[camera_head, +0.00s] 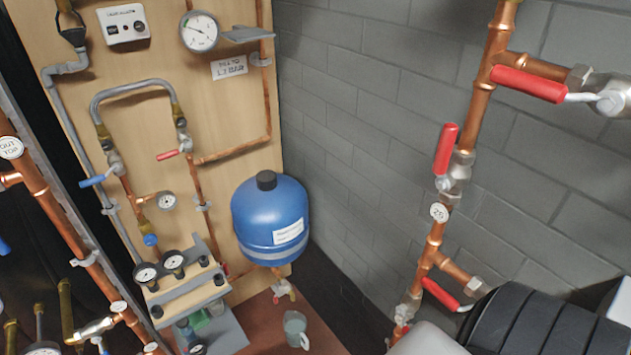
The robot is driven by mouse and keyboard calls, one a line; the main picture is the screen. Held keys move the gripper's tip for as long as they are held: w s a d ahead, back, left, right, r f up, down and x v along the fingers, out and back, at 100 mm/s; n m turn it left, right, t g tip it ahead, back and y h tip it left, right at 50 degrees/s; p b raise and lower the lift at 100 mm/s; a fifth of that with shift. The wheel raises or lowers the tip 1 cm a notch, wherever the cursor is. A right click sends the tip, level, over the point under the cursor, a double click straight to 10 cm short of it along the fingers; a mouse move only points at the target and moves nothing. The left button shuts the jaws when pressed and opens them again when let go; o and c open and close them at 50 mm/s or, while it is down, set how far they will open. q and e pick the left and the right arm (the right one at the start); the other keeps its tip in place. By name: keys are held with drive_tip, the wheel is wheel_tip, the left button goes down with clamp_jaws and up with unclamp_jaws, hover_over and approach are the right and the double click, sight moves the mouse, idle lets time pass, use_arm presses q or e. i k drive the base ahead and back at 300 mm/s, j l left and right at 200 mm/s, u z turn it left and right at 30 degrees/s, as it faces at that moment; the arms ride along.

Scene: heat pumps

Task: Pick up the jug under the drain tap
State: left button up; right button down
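The jug (296,328) is a small grey-green, see-through vessel with a handle on its right. It stands upright on the reddish-brown floor (262,330) near the bottom of the head view. The drain tap (281,290), with a red handle, hangs just above it, below the blue vessel (270,220). A gap shows between the tap and the jug's rim. What is inside the jug is too small to tell. Neither of my grippers shows in this view, and nothing holds the jug.
A wooden board (235,110) with copper pipes and gauges stands behind and left. A grey bench-like unit with gauges (185,285) is left of the jug. Copper pipework with red levers (447,148) stands at right.

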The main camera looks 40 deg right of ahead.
sight(294, 323)
drive_tip(key=z, duration=1.05)
drive_tip(key=j, duration=0.25)
drive_tip(key=k+u, duration=0.05)
